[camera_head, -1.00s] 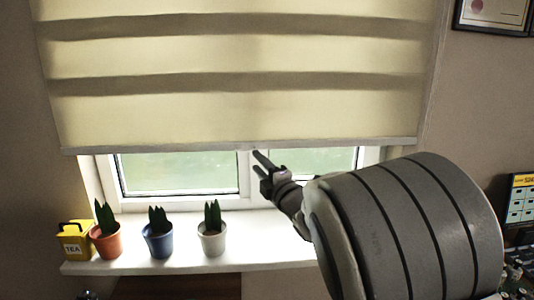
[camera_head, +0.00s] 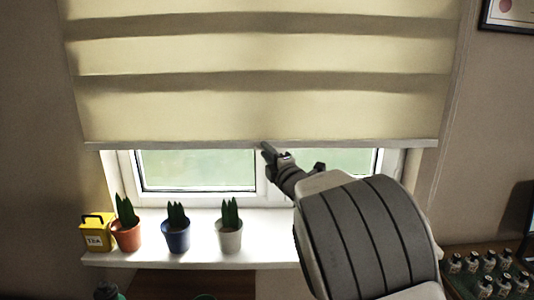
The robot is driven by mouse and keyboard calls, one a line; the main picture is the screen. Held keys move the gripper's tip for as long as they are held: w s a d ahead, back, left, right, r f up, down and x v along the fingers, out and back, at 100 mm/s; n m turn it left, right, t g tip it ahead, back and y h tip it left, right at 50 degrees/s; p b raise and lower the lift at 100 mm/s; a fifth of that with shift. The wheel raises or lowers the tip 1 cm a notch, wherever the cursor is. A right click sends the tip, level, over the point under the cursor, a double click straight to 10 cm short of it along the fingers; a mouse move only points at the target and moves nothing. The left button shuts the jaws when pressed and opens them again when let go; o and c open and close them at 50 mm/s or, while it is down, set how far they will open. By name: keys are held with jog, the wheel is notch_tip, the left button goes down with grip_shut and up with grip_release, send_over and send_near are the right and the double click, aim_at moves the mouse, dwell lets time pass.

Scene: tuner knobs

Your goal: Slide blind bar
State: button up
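The blind (camera_head: 260,60) is cream with darker cross bands and hangs over the upper part of the window. Its pale bottom bar (camera_head: 180,145) runs level across the window, with glass showing below it. My gripper (camera_head: 265,150) is at the middle of the bar, its fingertips at or just under the bar's lower edge. I cannot tell whether they touch the bar. The fingers overlap in this view, so their opening is hidden. My arm covers the lower right of the window.
A white sill (camera_head: 200,255) holds a yellow tea tin (camera_head: 97,235) and three potted plants: orange pot (camera_head: 127,238), blue pot (camera_head: 176,238), white pot (camera_head: 230,238). Several small bottles (camera_head: 488,265) stand at the lower right. A framed picture (camera_head: 510,14) hangs at the upper right.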

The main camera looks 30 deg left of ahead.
grip_shut()
dwell(1.1)
